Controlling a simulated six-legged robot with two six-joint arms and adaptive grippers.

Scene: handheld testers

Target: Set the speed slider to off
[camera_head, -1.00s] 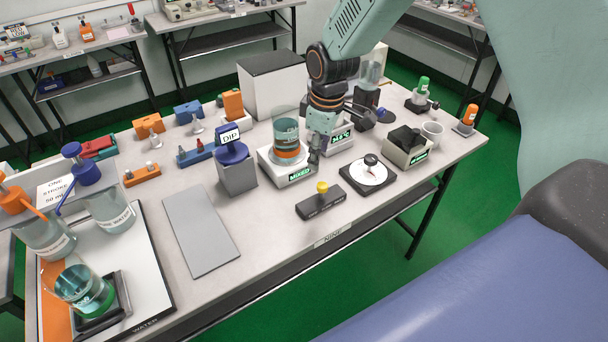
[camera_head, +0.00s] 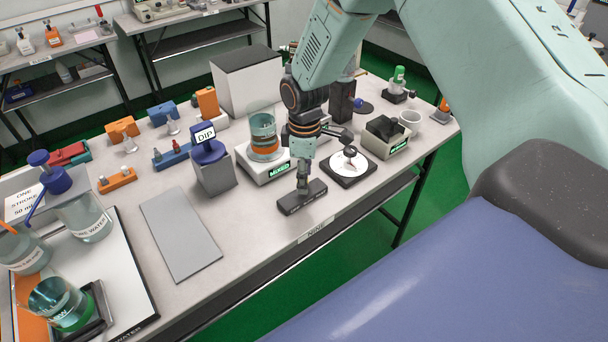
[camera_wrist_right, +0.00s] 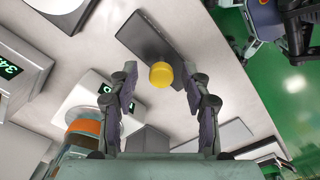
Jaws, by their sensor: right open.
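The speed slider appears to be the dark bar (camera_head: 291,204) near the front edge of the table. In the right wrist view the same bar (camera_wrist_right: 143,36) carries a yellow knob (camera_wrist_right: 163,74). My right gripper (camera_head: 303,189) reaches down over the bar and hides the knob in the head view. In the wrist view this gripper (camera_wrist_right: 163,82) is open, with one finger on each side of the knob and visible gaps to it. Any markings on the bar are too small to read. My left gripper is not in view.
A white mixer (camera_head: 265,173) with a beaker (camera_head: 263,127) stands just behind the bar. A black-framed dial (camera_head: 351,181) is to its right. A grey DIP holder (camera_head: 215,178) and a flat grey plate (camera_head: 180,233) lie to the left.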

